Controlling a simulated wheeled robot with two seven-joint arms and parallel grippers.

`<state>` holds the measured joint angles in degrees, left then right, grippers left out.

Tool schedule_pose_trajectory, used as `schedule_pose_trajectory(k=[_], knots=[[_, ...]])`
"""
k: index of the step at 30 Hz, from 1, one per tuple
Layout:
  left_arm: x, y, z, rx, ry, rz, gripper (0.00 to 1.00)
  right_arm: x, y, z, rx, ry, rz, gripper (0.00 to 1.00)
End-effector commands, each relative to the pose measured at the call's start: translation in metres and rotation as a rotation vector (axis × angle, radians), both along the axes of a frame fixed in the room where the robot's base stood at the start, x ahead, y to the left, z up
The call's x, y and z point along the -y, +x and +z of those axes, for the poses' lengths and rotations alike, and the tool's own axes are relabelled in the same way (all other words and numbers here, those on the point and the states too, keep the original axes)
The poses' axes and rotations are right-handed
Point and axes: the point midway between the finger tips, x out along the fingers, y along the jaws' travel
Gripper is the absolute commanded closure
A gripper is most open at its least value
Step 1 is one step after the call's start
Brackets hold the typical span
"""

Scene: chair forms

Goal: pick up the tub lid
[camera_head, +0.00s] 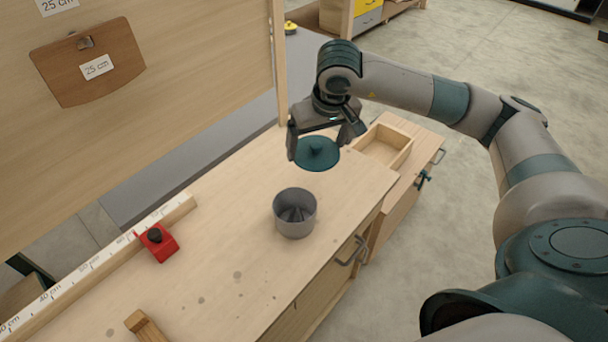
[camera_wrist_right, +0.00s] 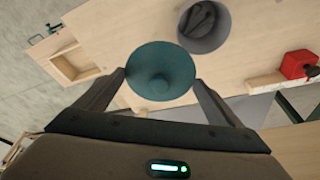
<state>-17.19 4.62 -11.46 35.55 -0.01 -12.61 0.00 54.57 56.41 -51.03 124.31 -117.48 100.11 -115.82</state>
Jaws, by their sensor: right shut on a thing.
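The tub lid is a round teal disc with a small central knob (camera_head: 317,153). My right gripper (camera_head: 325,143) is shut on the lid, with a finger at each side of its rim. In the right wrist view the lid (camera_wrist_right: 161,71) sits between the two fingertips (camera_wrist_right: 160,80). The lid looks held above the bench top, behind the tub in the head view. The grey tub (camera_head: 295,214) stands open and upright on the bench, with dark pieces inside. It also shows in the right wrist view (camera_wrist_right: 205,42). My left gripper is not in view.
The wooden bench (camera_head: 225,235) carries a ruler rail (camera_head: 100,262) with a red stop block (camera_head: 158,243) along its left edge. A wooden block (camera_head: 146,326) lies at the front. An open wooden tray (camera_head: 384,146) is right of the lid. A board with a hanging panel (camera_head: 88,62) rises at left.

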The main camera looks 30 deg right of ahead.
Motion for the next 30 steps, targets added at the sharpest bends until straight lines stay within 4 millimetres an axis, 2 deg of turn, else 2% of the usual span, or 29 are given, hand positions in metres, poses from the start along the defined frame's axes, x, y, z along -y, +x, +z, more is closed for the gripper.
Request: schedule_pose_trajectory(k=[1,3,9,30], knots=[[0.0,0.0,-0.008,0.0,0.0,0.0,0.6,0.008,0.004,0.002,0.004,0.001,-0.004,0.36],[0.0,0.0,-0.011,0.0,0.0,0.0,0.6,0.015,0.007,0.008,0.003,-0.001,-0.003,0.36],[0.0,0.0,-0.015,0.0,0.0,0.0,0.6,0.026,0.012,0.017,0.002,0.001,0.0,0.36],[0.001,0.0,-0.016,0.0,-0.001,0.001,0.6,0.026,0.012,0.017,0.0,0.0,0.002,0.36]])
